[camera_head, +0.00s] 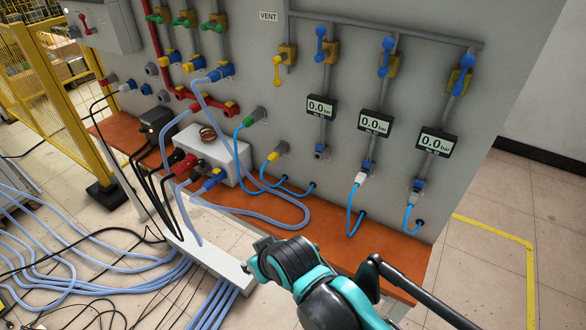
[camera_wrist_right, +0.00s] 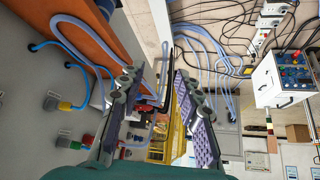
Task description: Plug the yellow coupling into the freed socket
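The yellow coupling (camera_head: 272,157) sits at a grey wall socket (camera_head: 283,147) below the green coupling in the head view, with a blue hose on it. The yellow coupling also shows at the wall on the left of the right wrist view (camera_wrist_right: 65,106). The fitting under the leftmost gauge (camera_head: 320,152) carries no hose. The fittings under the other two gauges hold blue hoses. My right gripper (camera_wrist_right: 158,82) is open, with nothing between its fingers; the head view shows my right arm but not clearly its fingers. My left gripper is not in view.
A green coupling (camera_head: 249,122) with a blue hose is in the socket above. A white box (camera_head: 218,150) with cables stands on the orange ledge (camera_head: 330,245). Light-blue hoses loop beside it and across the floor. A yellow fence (camera_head: 50,90) stands at the left.

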